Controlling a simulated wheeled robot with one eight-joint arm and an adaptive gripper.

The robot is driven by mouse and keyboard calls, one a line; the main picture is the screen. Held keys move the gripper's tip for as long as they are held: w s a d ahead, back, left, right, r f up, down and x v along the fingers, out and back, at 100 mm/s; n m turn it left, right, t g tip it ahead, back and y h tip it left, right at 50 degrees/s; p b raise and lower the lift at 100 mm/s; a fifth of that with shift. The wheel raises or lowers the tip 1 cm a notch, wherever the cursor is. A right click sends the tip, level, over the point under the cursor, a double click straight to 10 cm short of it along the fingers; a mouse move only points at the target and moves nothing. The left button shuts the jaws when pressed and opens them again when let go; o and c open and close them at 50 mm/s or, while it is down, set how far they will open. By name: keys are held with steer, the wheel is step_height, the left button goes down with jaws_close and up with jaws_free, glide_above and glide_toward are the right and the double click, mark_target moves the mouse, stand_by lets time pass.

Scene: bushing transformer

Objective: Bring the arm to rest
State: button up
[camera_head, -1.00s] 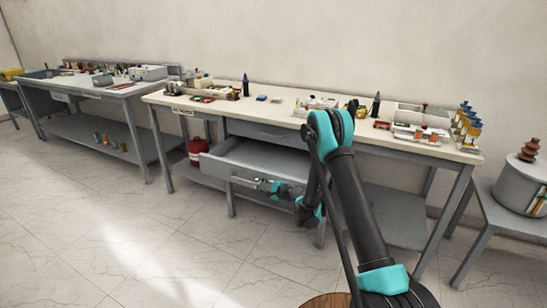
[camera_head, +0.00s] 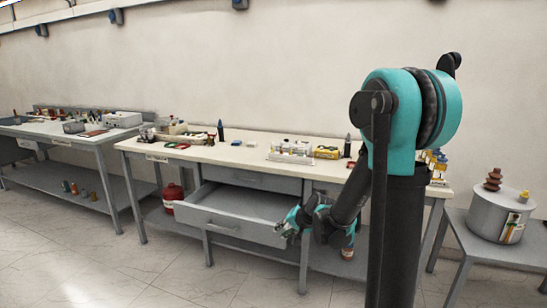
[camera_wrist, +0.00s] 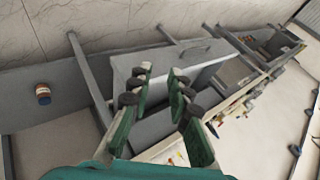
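My arm (camera_head: 400,200) is folded, with its teal elbow raised high at the right of the head view. My gripper (camera_head: 286,232) hangs by the right front corner of the pulled-out grey drawer (camera_head: 222,225); the head view does not show whether it touches. In the wrist view, the two gripper fingers (camera_wrist: 162,72) stand apart with nothing held between them. The drawer (camera_wrist: 160,62) lies beyond the fingertips there. The drawer looks empty inside.
The cream workbench (camera_head: 240,155) bears trays, bottles and small parts. A red canister (camera_head: 172,196) stands on its lower shelf. A grey pot with a brown insulator (camera_head: 500,215) stands on a stool at right. Another bench (camera_head: 90,140) is at left. The floor in front is clear.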

steer(key=s+d+f+n+h, duration=0.1)
steer(key=s+d+h, duration=0.1)
steer(key=s+d, duration=0.3)
steer(key=s+d+n+g+h, duration=0.1)
steer(key=s+d, duration=0.4)
steer(key=s, duration=0.6)
steer(key=s+d+f+n+g+h, duration=0.1)
steer(key=s+d+n+h, duration=0.1)
steer(key=s+d, duration=0.4)
steer(key=shift+s+f+h, duration=0.3)
steer(key=shift+s+f, duration=0.05)
steer(key=shift+s, duration=0.75)
steer(key=shift+w, duration=0.1)
